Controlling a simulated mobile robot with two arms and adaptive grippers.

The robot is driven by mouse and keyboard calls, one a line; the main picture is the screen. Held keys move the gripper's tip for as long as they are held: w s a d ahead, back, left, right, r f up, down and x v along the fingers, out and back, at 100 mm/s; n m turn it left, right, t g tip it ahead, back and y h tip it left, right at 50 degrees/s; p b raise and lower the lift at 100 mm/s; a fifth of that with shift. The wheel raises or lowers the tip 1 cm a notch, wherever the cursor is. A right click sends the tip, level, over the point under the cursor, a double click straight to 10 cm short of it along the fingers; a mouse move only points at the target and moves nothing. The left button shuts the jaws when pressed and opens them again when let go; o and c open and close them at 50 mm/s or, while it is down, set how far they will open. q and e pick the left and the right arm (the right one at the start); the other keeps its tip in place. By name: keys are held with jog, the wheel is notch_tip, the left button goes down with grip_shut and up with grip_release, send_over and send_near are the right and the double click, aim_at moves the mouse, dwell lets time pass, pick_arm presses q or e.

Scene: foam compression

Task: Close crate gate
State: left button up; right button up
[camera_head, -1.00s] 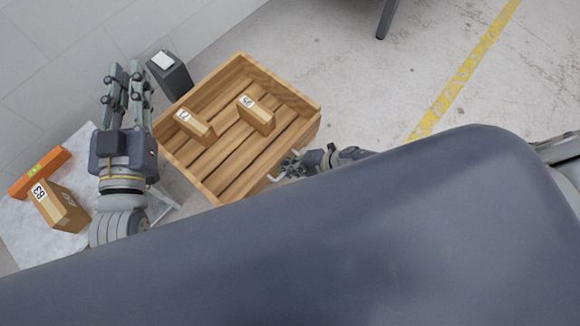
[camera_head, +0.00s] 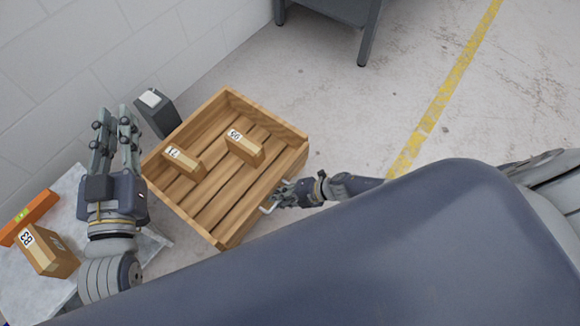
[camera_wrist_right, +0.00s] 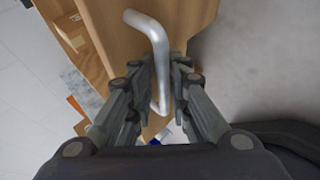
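The wooden crate (camera_head: 285,125) stands open-topped on the floor. Its near right side, the gate (camera_head: 262,194), stands upright and carries a silver bar handle (camera_wrist_right: 158,45). In the head view, my right gripper (camera_head: 282,191) is at this handle. In the right wrist view, its fingers (camera_wrist_right: 161,78) lie on both sides of the bar and look closed on it. The gate's latch or hinge is not clear. My left gripper (camera_head: 116,120) is raised left of the crate, its fingers apart with nothing between them.
Boxes marked 71 (camera_head: 184,162) and 95 (camera_head: 245,147) are in the crate. A box marked 83 (camera_head: 48,253) and an orange level (camera_head: 28,216) lie on a pale slab at left. A dark post (camera_head: 158,116) stands behind the crate.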

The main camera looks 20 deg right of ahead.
jog(key=v, duration=1.1)
jog(key=shift+s+d+r, duration=0.15)
jog(key=shift+r, duration=0.1)
